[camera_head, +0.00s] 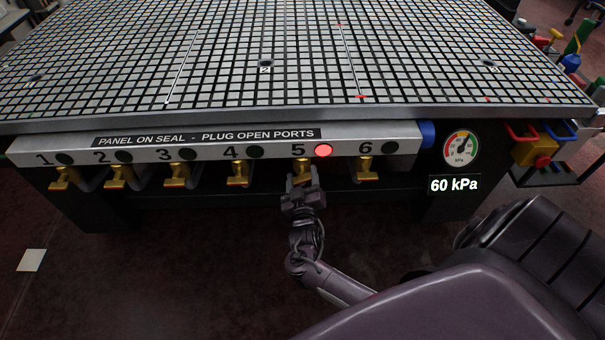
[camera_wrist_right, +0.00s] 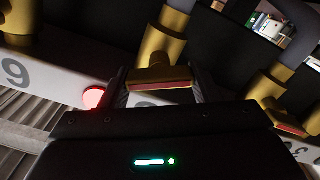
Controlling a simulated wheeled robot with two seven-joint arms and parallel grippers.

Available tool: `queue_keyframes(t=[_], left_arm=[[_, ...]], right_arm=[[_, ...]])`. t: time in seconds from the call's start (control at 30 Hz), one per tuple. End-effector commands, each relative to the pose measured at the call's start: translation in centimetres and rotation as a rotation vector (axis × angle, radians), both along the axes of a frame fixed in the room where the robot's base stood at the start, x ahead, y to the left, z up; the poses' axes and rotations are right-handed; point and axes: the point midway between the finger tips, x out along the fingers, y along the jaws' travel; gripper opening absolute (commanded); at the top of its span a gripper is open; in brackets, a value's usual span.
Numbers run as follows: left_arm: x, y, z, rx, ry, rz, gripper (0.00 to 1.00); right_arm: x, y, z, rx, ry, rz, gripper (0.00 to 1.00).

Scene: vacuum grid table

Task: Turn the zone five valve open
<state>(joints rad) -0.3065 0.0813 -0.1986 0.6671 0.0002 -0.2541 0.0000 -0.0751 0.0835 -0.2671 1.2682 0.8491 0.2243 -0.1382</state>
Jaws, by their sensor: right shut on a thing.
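The zone five valve (camera_head: 302,167) is a brass valve under the number 5 on the front panel. A red lamp (camera_head: 323,150) glows beside that number, and it also shows in the right wrist view (camera_wrist_right: 94,97). My right gripper (camera_head: 302,188) is at this valve from the front and below. In the right wrist view its fingers (camera_wrist_right: 161,90) are shut on the valve's brass handle (camera_wrist_right: 160,77), which lies crosswise between them with a red edge showing. In the head view the gripper hides most of the handle. My left gripper is out of view.
Valve four (camera_head: 240,173) and valve six (camera_head: 366,170) flank valve five; their lamps are dark. A gauge (camera_head: 460,148) stands right, above a display (camera_head: 454,185) reading 60 kPa. The grid table (camera_head: 230,60) overhangs the panel.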

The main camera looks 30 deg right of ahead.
Motion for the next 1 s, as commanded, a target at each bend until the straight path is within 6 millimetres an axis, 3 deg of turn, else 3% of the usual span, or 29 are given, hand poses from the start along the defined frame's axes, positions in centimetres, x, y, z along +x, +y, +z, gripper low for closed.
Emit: queue_keyframes(t=[0.1,1.0], left_arm=[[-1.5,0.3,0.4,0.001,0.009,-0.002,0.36],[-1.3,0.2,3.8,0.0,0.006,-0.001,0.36]], right_arm=[[0.0,0.1,0.2,-0.093,0.06,0.0,0.34],[0.1,0.3,-0.4,-0.785,0.483,0.001,0.34]])
